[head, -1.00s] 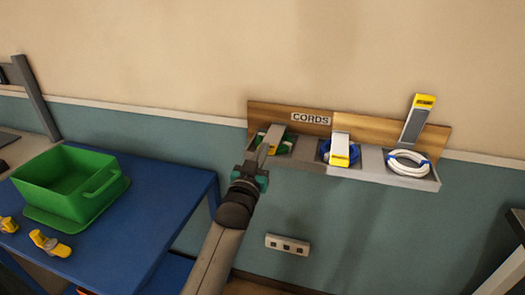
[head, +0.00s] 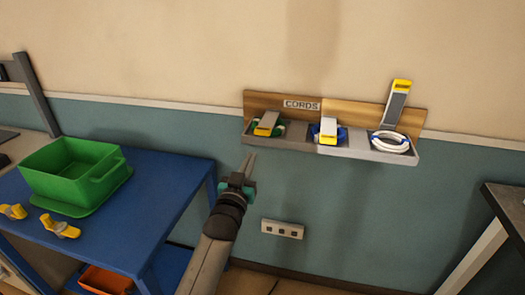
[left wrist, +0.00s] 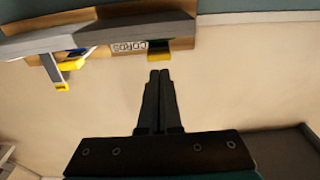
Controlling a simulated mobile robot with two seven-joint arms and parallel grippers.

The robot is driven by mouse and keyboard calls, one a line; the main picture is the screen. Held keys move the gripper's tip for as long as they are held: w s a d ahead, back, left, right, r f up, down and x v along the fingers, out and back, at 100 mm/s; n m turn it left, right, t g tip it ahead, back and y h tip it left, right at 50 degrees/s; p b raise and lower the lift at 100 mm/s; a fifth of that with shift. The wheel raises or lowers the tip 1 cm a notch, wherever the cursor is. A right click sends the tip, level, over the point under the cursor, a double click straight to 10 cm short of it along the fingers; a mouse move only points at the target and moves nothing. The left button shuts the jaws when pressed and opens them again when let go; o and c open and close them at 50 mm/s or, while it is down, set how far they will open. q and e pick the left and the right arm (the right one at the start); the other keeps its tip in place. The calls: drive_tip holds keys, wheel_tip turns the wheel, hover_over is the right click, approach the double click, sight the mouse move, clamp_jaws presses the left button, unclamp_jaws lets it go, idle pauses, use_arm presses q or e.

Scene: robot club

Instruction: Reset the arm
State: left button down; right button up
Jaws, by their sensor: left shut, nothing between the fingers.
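My left gripper (head: 249,163) is shut and empty in the head view, in front of the wall. It is below and a little left of the wooden wall rack labelled CORDS (head: 350,108) and apart from it. In the left wrist view the closed fingers (left wrist: 160,75) point up toward the rack (left wrist: 100,40), with nothing between them. The rack holds a green cord (head: 282,127), a blue cord (head: 341,133) and a white cord (head: 390,142), with grey and yellow clips by them. My right gripper is not in view.
A blue table (head: 150,200) at left carries a green bin (head: 70,170) and yellow clamps (head: 60,228). An orange bin (head: 105,280) sits below. A wall outlet (head: 282,229) is below the rack. A dark table (head: 505,205) stands at right.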

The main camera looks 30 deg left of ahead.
use_arm(q)
drive_tip(key=s+d+f+m+g+h, duration=0.1)
drive_tip(key=s+d+f+g, duration=0.3)
drive_tip(key=f, duration=0.8)
drive_tip(key=s+d+f+m+g+h, duration=0.1)
drive_tip(key=s+d+f+g+h, duration=0.1)
drive_tip(key=s+f, duration=0.75)
drive_tip(key=s+d+f+m+g+h, duration=0.1)
drive_tip(key=s+d+f+g, duration=0.2)
drive_tip(key=f, duration=1.2)
drive_tip(key=s+d+f+g, duration=0.1)
drive_tip(key=s+f+g, duration=0.2)
drive_tip(key=s, duration=0.8)
drive_tip(key=s+f+m+g+b, duration=0.1)
drive_tip(key=s+f+g, duration=0.2)
drive_tip(key=s+f, duration=0.4)
drive_tip(key=s+d+f+m+g, duration=0.1)
drive_tip(key=s+f, duration=0.4)
drive_tip(key=s, duration=1.1)
drive_tip(key=shift+d+f+g+b, duration=0.3)
drive_tip(key=shift+f+g, duration=0.05)
drive_tip(key=shift+g, duration=0.55)
